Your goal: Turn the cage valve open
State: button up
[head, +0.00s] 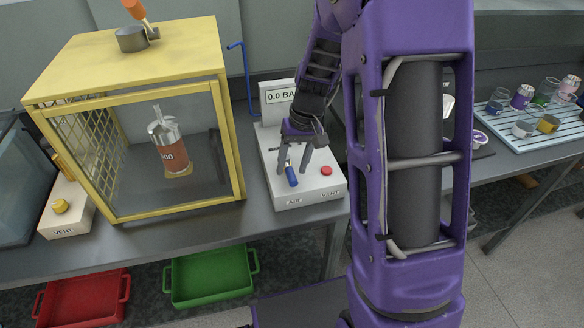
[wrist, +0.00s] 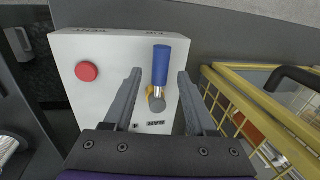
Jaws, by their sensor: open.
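The valve has a blue lever handle (head: 292,176) on top of a white box (head: 310,197) beside the yellow cage (head: 232,150). The handle points toward the box's front edge, above the AIR label. In the wrist view the blue handle (wrist: 161,65) meets a grey end and a small orange-yellow part. My gripper (head: 294,170) is open over the box. In the wrist view my gripper (wrist: 160,74) has one finger on each side of the handle, with a gap on both sides. Whether the fingers reach down to its level is hard to tell.
A red button (head: 326,170) sits beside the lever. A display reading 0.0 (head: 280,97) stands behind. The closed-looking cage holds a can (head: 172,158). Left of it is a VENT box with a yellow knob (head: 60,206). Red and green trays (head: 210,277) lie below.

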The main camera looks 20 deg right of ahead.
jog(key=shift+a+f, duration=0.1)
jog(key=shift+f, duration=0.35)
jog(key=shift+c, duration=0.2)
grip_shut()
dwell(1.0)
